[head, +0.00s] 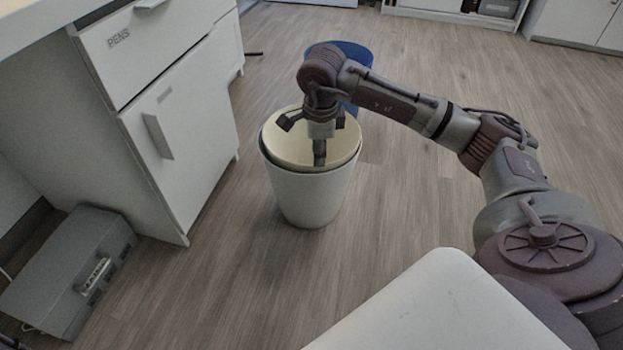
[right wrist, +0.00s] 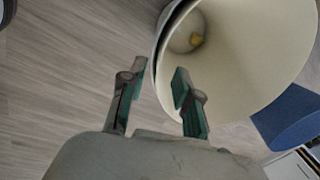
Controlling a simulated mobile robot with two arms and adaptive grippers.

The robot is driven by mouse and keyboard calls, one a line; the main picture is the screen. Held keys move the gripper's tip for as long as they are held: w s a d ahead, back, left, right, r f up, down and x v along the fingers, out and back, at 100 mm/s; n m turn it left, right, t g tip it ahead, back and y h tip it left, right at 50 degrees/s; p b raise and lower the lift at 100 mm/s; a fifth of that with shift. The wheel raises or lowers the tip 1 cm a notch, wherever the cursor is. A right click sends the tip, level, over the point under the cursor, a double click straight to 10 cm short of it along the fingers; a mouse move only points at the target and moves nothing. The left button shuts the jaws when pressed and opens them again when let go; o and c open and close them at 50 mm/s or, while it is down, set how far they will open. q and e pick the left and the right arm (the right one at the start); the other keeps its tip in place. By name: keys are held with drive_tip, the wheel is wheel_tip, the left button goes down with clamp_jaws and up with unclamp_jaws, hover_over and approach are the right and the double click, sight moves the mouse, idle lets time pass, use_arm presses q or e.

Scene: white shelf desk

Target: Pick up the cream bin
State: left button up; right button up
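The cream bin (head: 290,146) stands upright on the floor in the middle of the head view, its pale inside facing up. A dark line below its rim and a white outer body (head: 309,196) suggest it may sit nested in a second bin. My right gripper (head: 319,150) points down at the bin's mouth. In the right wrist view its two fingers (right wrist: 158,82) are apart, with the rim of the cream bin (right wrist: 245,50) between them; one finger overlaps the inside and the other lies outside. I see no firm grip. My left gripper is not in view.
A blue bin (head: 350,55) stands just behind. A white drawer cabinet (head: 175,135) is to the left, with a grey box (head: 70,265) on the floor beside it. The floor to the right is mostly clear.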

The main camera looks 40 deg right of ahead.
sight(312, 173)
drive_tip(key=f+b, duration=0.4)
drive_tip(key=f, duration=0.1)
drive_tip(key=shift+w+d, duration=0.3)
drive_tip(key=shift+d, duration=0.05)
drive_tip(key=shift+r, duration=0.1)
clamp_jaws()
